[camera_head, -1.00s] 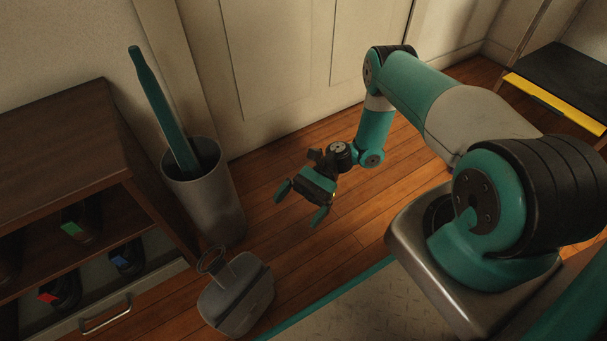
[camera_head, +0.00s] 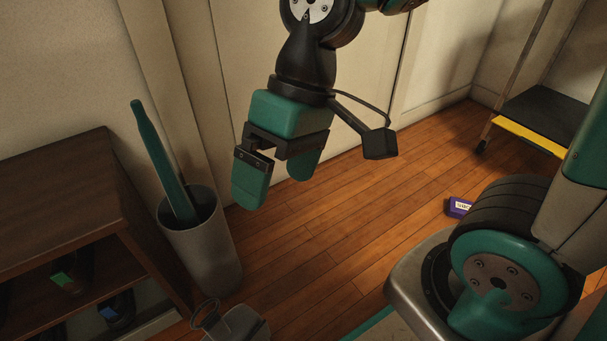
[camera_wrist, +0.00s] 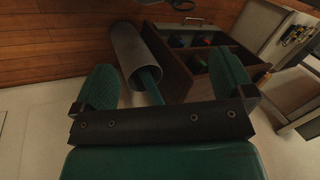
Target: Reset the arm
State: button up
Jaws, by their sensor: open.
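My gripper (camera_head: 277,182) is raised in front of the pale door in the head view, its two green fingers pointing down. The fingers are apart with nothing between them. In the wrist view my gripper (camera_wrist: 165,88) also shows open, with both green pads at the sides. The grey bin (camera_wrist: 130,50) and the wooden shelf unit (camera_wrist: 236,48) lie beyond the fingers there, apart from them.
In the head view the grey bin (camera_head: 205,248) holds a teal umbrella-like stick (camera_head: 161,155). The brown shelf unit (camera_head: 60,190) stands left, a grey lidded container (camera_head: 235,325) at the bottom. A small purple box (camera_head: 459,207) lies on the floor.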

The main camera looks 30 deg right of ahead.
jog(key=s+r+n+p, duration=0.1)
jog(key=r+p, duration=2.4)
jog(key=r, duration=0.1)
jog(key=s+d+r+t+p, duration=0.1)
jog(key=s+r+p, duration=0.1)
jog(key=r+p, duration=2.4)
jog(key=shift+s+r+n, duration=0.2)
jog(key=shift+s+n, duration=0.05)
jog(key=shift+n, duration=0.15)
